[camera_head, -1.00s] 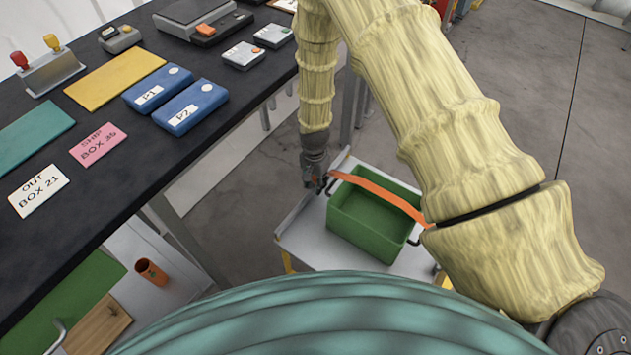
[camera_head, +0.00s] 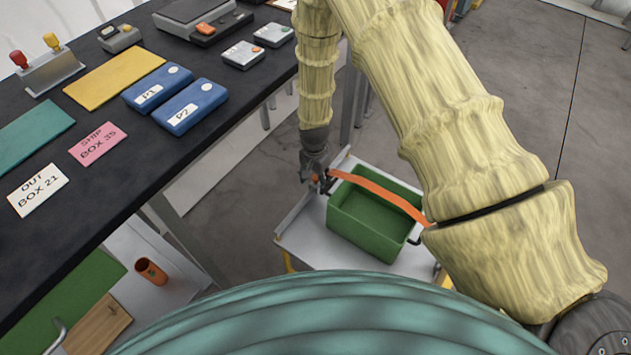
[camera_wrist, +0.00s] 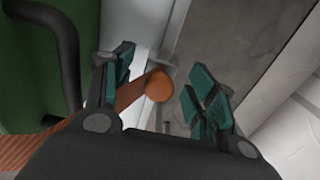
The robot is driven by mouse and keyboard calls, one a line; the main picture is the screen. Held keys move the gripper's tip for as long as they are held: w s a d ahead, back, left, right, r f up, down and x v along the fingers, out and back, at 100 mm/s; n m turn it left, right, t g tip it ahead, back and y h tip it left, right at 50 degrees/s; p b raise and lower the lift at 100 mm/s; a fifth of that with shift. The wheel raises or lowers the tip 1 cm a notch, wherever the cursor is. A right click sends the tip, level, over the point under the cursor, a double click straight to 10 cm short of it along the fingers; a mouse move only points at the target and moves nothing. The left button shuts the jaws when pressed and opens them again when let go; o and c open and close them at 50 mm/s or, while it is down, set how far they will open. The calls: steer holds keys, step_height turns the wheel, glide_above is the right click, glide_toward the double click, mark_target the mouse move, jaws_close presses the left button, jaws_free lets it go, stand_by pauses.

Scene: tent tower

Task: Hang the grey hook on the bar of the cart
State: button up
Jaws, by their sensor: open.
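An orange bar (camera_head: 381,196) runs above the green bin on the low cart (camera_head: 297,240). Its rounded orange end (camera_wrist: 158,86) shows between my fingers in the wrist view. My gripper (camera_head: 315,180) is at the left end of this bar, pointing down. In the wrist view my gripper (camera_wrist: 161,80) is open, with one finger on each side of the bar end and gaps visible. A small pale grey shape lies just behind the bar end there; I cannot tell whether it is the grey hook. The hook is not clearly seen in the head view.
The green bin (camera_head: 372,225) with dark handles fills much of the cart top. A dark table (camera_head: 110,190) with blue boxes (camera_head: 190,107) and cards stands at the left. An orange cup (camera_head: 151,271) is on a lower shelf. Grey floor is clear at the right.

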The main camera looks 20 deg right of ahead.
step_height(320, 180, up, 11)
steer(key=shift+w+f, duration=0.1)
steer(key=shift+f, duration=0.05)
stand_by(0.4)
stand_by(0.4)
